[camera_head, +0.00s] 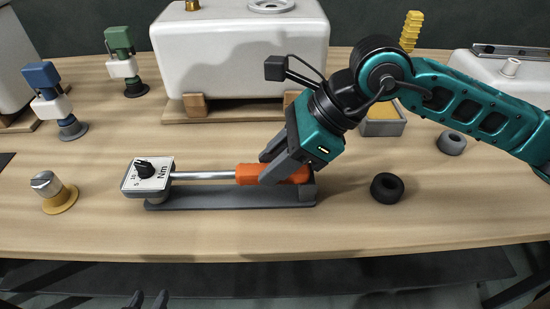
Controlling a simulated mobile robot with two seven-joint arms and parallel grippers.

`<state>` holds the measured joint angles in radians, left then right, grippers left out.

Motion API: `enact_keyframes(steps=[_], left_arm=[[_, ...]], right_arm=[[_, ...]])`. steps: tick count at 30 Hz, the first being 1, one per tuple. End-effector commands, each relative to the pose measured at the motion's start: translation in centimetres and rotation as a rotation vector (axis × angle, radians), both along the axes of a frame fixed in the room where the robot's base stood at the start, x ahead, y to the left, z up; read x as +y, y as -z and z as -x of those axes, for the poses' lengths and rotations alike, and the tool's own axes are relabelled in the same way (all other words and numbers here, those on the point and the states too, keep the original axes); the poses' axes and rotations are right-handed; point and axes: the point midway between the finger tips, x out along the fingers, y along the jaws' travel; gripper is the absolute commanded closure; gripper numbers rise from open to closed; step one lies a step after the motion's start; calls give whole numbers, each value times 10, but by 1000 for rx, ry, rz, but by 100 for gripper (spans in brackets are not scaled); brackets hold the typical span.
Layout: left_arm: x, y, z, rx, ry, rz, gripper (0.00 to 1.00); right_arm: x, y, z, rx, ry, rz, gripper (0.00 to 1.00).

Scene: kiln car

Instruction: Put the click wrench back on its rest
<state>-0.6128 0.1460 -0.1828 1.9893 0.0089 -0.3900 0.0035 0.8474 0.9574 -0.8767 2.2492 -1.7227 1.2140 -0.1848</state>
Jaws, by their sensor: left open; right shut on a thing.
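The click wrench has a white head with a black knob and "Nm" marking (148,175), a silver shaft and an orange handle (249,174). It lies level along its dark grey rest (230,199), on or just above it; I cannot tell whether it touches. My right gripper (274,172) is shut on the orange handle, its fingers hiding part of it. My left gripper (148,300) shows only as two dark, parted fingertips at the bottom edge, below the table's front edge, open and empty and away from the wrench.
A black ring (387,188) lies right of the rest, and a grey ring (452,143) farther back. A silver-topped knob on a yellow base (53,191) stands left. White tank (240,50) on wooden blocks, blue (44,78) and green (119,42) fittings, and a grey tray (384,127) stand behind.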

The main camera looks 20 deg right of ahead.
Motion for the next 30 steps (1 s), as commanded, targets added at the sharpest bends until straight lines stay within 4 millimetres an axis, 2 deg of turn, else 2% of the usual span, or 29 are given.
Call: enact_keyframes(steps=[2, 3, 12, 30], left_arm=[[0, 4, 0, 0, 0, 0, 57], [0, 4, 0, 0, 0, 0, 57], [0, 3, 0, 0, 0, 0, 57], [0, 3, 0, 0, 0, 0, 57]], right_arm=[[1, 3, 0, -2, 0, -3, 100], [1, 2, 0, -2, 0, -3, 68], [0, 2, 0, -2, 0, -1, 39], [0, 3, 0, 0, 0, 1, 39]])
